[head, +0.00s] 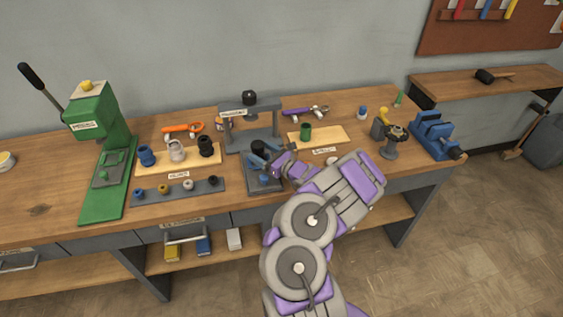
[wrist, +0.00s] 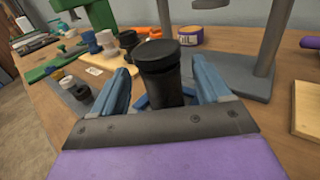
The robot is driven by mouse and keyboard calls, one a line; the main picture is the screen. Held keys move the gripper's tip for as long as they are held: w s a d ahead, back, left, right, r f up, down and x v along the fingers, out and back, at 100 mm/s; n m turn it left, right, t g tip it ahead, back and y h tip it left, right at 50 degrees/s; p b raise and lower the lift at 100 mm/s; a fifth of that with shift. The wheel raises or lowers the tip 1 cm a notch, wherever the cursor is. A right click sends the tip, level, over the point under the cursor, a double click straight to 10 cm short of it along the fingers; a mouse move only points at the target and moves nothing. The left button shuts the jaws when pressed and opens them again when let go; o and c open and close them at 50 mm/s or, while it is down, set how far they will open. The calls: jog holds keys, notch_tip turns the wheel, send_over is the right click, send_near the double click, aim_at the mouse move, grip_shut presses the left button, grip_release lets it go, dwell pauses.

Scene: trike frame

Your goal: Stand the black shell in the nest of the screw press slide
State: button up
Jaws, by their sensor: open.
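A black shell (wrist: 160,72) stands upright between the fingers of my gripper (wrist: 165,92) in the wrist view. In the head view the shell (head: 257,147) shows as a dark top beside my gripper (head: 270,159), in front of the screw press (head: 250,125). The gripper is open, with a blue finger on each side of the shell. The slide (head: 263,187) extends toward the front edge of the bench, with blue parts on it. The shell's foot is hidden, so I cannot tell exactly how it sits in the nest.
A pale board (head: 180,160) with blue, grey and black cups stands left of the press, behind a grey strip (head: 178,192) of small parts. A green press (head: 97,135) is further left.

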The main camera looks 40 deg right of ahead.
jog(key=s+p, duration=0.1)
jog(key=s, duration=0.4)
jog(key=s+d+p, duration=0.1)
jog(key=s, duration=0.4)
jog(key=s+p, duration=0.2)
jog(key=s, duration=0.4)
jog(key=shift+s+d, duration=0.1)
jog(key=shift+d, duration=0.3)
